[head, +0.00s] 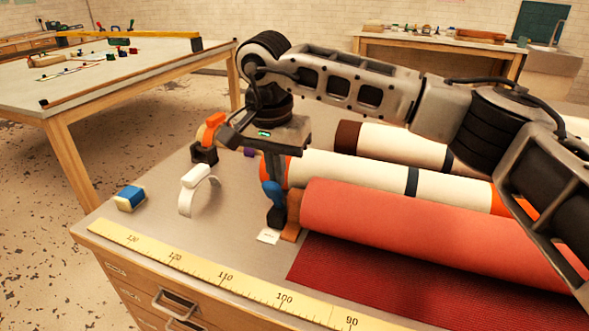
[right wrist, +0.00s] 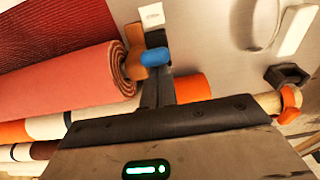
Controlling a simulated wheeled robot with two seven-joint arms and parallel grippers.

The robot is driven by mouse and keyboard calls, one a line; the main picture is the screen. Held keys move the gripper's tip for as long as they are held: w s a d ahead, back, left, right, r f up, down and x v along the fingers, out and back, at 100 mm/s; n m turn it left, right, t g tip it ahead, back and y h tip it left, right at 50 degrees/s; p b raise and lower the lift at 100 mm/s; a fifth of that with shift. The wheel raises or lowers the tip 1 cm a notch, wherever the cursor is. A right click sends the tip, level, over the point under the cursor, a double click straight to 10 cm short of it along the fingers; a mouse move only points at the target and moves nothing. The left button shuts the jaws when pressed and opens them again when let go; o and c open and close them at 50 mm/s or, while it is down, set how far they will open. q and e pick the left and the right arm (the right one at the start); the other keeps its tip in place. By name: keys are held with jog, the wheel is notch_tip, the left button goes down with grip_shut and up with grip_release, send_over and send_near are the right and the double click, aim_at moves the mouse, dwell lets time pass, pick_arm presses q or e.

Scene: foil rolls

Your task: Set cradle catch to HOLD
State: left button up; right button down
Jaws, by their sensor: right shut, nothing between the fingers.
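The cradle catch appears as a blue-tipped dark lever (head: 272,193) beside a brown cradle block (head: 292,228) at the left end of the red roll (head: 430,230). In the right wrist view the blue tip (right wrist: 154,57) lies just in front of my fingertips. A small white label (head: 268,236) lies near its base; its writing is too small to read. My right gripper (head: 271,178) points down, shut and empty, with its tips at the blue tip. They look close to touching, but I cannot tell contact. The catch's setting is unclear. My left gripper is not in view.
White rolls with orange (head: 345,172) and brown (head: 350,137) ends lie behind. A yellow ruler (head: 195,277) runs along the front edge.

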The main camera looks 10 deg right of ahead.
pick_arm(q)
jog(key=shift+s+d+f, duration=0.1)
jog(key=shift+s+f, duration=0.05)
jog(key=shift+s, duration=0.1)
pick_arm(e)
jog(key=shift+s, duration=0.15)
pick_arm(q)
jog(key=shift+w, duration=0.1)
pick_arm(e)
jog(key=shift+a, duration=0.1)
